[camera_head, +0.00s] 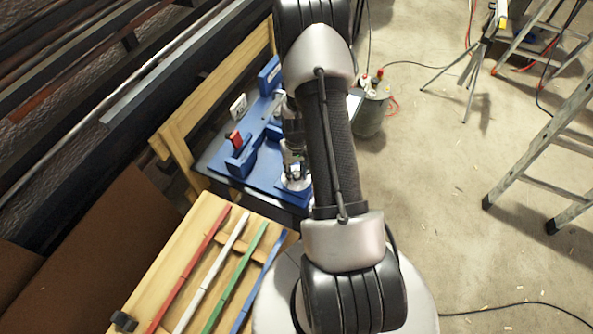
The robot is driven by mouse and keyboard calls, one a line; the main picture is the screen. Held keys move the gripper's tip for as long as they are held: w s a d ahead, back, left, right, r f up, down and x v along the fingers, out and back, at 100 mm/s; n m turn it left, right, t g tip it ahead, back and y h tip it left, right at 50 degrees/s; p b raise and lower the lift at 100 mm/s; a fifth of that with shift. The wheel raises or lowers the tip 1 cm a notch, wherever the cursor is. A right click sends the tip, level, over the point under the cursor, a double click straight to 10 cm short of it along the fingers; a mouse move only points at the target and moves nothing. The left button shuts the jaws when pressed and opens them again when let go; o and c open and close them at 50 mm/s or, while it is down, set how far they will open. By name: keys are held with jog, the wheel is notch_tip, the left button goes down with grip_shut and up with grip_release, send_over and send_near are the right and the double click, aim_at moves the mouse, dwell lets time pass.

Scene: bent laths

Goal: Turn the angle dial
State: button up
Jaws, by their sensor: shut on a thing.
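The angle dial (297,184) is a pale, round, silvery piece at the front right of a blue bending fixture (262,178). My gripper (293,172) points down at it, with its fingers shut on the dial. The fingers and my arm hide part of the dial, and its markings are too small to read. The fixture has blue blocks and a red-topped part (235,139) at its left. My arm covers the fixture's right side.
A wooden table (210,211) in front carries red, white, green and blue laths (236,275). A grey canister (370,112) stands behind my arm. A stock rack (90,120) fills the left. A ladder (545,150) and tripod (474,70) stand right; the floor between is mostly clear.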

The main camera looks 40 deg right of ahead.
aim_at(296, 173)
dwell(0.3)
jog(key=o, duration=1.1)
notch_tip(296, 173, up, 12)
jog(key=shift+r, duration=0.1)
dwell(0.4)
